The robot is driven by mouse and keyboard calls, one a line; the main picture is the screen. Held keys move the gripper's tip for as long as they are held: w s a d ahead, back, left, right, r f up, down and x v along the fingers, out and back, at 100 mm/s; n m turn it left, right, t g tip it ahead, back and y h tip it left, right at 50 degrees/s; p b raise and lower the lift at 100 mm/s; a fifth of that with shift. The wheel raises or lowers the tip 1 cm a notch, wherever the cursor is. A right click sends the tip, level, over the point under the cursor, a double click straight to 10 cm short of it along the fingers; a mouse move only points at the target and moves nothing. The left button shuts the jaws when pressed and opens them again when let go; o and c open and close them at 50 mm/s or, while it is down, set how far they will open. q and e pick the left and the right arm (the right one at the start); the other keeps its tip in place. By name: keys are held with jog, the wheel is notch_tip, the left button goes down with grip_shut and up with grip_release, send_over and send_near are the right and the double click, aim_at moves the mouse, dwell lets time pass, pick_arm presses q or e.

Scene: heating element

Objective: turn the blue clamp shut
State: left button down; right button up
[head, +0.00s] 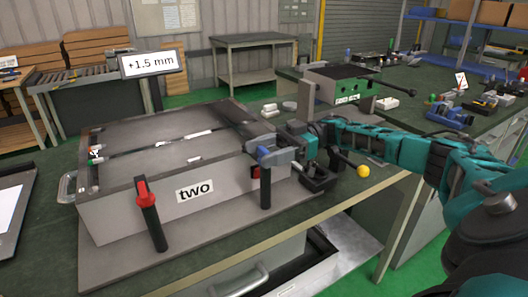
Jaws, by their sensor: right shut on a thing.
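The blue clamp (264,151) sits on top of a dark post (266,190) at the front right corner of the grey box (125,215) marked "two". Only part of its blue handle shows; the fingers cover the rest. My right gripper (273,154) reaches in from the right and is shut on the blue clamp. My left gripper is out of view.
A sign (150,63) reading "+1.5 mm" stands behind the box. A yellow ball (363,171) is near my right forearm, by a dark block (318,182). A grey machine (340,83) stands behind my right arm. An open drawer (300,265) is below the bench's front edge.

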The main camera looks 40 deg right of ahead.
aim_at(265, 150)
jog(key=shift+r, duration=0.1)
jog(key=o, duration=1.3)
jog(key=shift+a, duration=0.1)
jog(key=shift+o, duration=0.6)
notch_tip(265, 150, up, 20)
jog(key=p, duration=0.2)
